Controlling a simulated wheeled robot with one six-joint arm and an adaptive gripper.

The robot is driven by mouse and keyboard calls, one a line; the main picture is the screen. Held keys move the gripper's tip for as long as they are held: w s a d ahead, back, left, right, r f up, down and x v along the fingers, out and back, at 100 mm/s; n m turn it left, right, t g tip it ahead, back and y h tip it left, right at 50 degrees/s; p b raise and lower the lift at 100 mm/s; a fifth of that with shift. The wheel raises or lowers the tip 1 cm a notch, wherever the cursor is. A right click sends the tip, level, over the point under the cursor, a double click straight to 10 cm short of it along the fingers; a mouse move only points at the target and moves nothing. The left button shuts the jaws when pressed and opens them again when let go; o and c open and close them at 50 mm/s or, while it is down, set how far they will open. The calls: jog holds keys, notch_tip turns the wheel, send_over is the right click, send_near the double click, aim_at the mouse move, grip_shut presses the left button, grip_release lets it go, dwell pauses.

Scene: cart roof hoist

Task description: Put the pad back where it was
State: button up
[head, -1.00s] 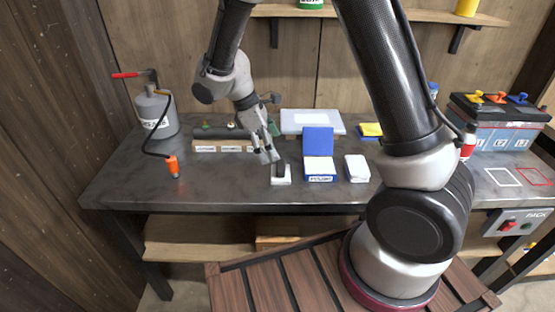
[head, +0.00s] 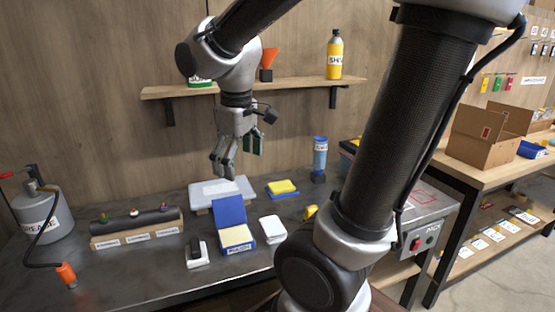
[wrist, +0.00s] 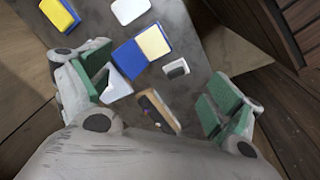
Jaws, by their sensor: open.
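Several things could be the pad, and I cannot tell which is meant. An open blue box (head: 230,213) with a pale yellow pad (head: 236,236) in it stands on the bench; the pad also shows in the wrist view (wrist: 153,42). A black block (head: 195,247) sits on a small white base (head: 198,260) left of the box. A white block (head: 272,229) lies right of the box. A yellow block on a blue one (head: 282,188) lies behind. My gripper (head: 236,162) is open and empty, raised above the bench; its green-lined fingers stand wide apart in the wrist view (wrist: 160,95).
A pale flat case (head: 222,190) lies at the bench's back. A rack with a dark roll (head: 135,224) and a grease can (head: 35,215) stand left. A wall shelf (head: 280,87) with a yellow bottle (head: 334,55) is behind my gripper. The bench (head: 130,275) front is partly bare.

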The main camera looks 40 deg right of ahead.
jog(key=s+d+r+m+t, duration=0.2)
jog(key=s+d+m+t, duration=0.1)
jog(key=s, duration=0.6)
jog(key=shift+s+d+r+m+y, duration=0.25)
jog(key=shift+d+m, duration=0.3)
jog(key=shift+m, duration=0.45)
jog(key=shift+w, duration=0.1)
